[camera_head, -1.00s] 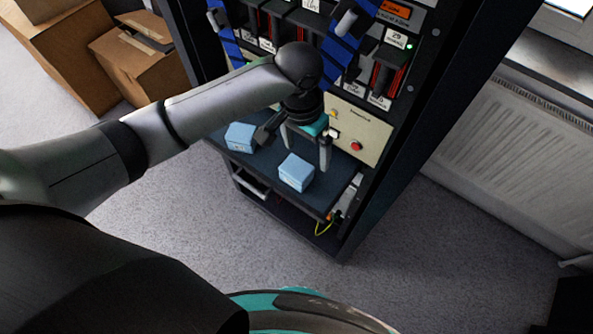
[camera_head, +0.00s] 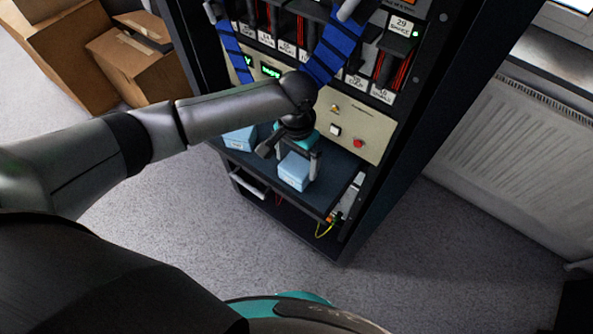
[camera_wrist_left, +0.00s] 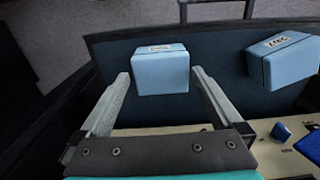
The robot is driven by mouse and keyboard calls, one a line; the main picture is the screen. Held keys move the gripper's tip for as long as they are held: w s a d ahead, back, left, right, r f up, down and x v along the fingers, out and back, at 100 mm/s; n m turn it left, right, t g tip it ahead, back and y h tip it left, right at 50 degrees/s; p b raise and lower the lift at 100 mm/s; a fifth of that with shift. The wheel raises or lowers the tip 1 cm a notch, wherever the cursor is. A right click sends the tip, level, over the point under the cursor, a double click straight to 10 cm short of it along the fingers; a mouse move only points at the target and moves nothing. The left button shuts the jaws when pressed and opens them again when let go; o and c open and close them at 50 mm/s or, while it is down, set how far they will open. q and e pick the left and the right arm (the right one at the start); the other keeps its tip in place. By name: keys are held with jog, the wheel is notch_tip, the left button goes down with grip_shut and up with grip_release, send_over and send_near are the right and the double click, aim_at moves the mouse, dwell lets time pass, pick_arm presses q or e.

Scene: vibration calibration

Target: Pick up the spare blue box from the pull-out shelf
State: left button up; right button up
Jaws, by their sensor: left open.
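A light blue box (camera_head: 294,171) sits on the dark pull-out shelf (camera_head: 325,195) of the rack, near the shelf's middle. A second light blue box (camera_head: 239,139) sits on the shelf to its left, partly hidden by my left arm. My left gripper (camera_head: 300,160) is open and points down at the nearer box. In the left wrist view, this box (camera_wrist_left: 160,70) shows between and just beyond the two fingertips (camera_wrist_left: 160,78), and the other box (camera_wrist_left: 284,60) is at the upper right. Both carry a small label. Contact with the fingers cannot be told. My right gripper is not in view.
The rack's cream panel (camera_head: 350,127) with a red button stands right behind the shelf. Blue straps (camera_head: 335,45) hang above. Cardboard boxes (camera_head: 130,65) are at the left, a radiator (camera_head: 510,150) at the right. The carpet in front is clear.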

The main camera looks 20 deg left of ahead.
aim_at(296, 165)
pick_arm(q)
notch_tip(296, 165, down, 5)
jog(key=shift+w+r+b, duration=0.1)
jog(key=shift+r+b, duration=0.05)
jog(key=shift+b, duration=0.65)
jog(key=c, duration=1.2)
jog(key=shift+c, duration=0.2)
jog(key=shift+r, duration=0.1)
